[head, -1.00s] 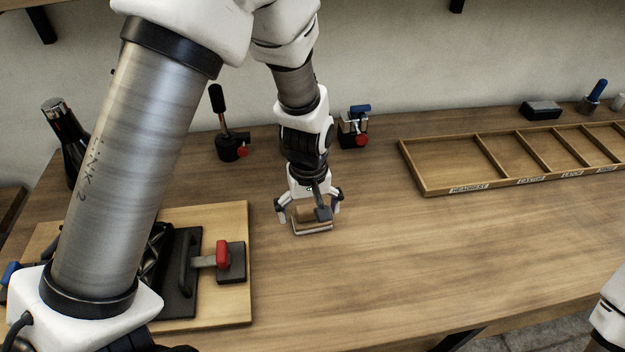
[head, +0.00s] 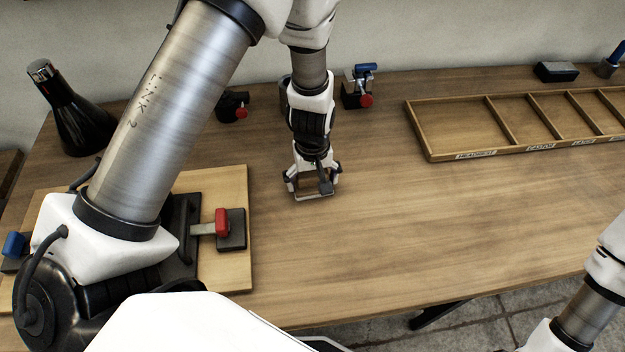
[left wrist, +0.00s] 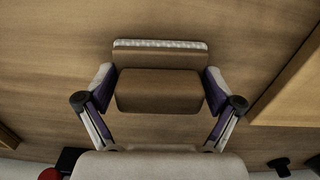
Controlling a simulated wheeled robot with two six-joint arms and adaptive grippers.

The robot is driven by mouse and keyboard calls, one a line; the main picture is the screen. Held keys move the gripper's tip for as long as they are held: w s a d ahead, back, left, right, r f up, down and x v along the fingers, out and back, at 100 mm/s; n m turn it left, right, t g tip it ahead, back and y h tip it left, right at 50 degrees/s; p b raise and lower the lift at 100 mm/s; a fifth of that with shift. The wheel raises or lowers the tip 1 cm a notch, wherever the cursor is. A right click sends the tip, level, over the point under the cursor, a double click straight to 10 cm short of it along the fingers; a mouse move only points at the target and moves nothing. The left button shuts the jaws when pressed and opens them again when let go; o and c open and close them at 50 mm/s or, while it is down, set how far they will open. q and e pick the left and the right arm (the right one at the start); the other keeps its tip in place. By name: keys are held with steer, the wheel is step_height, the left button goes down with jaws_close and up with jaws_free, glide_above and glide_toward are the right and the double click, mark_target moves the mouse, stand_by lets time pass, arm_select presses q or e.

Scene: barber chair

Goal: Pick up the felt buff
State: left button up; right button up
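The felt buff (head: 316,198) is a small brown block with a pale layer along its far edge. It is at the middle of the bench in the head view, partly hidden by my left gripper (head: 312,187). In the left wrist view the felt buff (left wrist: 160,90) sits between the two fingers of my left gripper (left wrist: 160,77). The fingertips meet the block's two sides, so the gripper looks shut on it. I cannot tell whether the block is off the bench. My right gripper is out of view; only part of my right arm shows at the lower right.
A divided wooden tray (head: 432,157) with labels lies at the right. A dark bottle (head: 75,115) and a board (head: 238,285) with black and red clamps are at the left. Small clamps (head: 358,88) stand behind the gripper. The bench front centre is clear.

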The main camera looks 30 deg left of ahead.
mark_target(313, 172)
arm_select(q)
steer(key=c, duration=0.4)
steer(key=shift+o, duration=0.2)
steer(key=shift+r, duration=0.1)
steer(key=shift+w+r, duration=0.15)
steer(key=shift+r, duration=0.15)
step_height(313, 172, up, 9)
steer(key=shift+r+b, duration=0.1)
steer(key=shift+b, duration=0.25)
steer(key=o, duration=0.3)
steer(key=shift+c, duration=0.7)
steer(key=shift+m, duration=0.3)
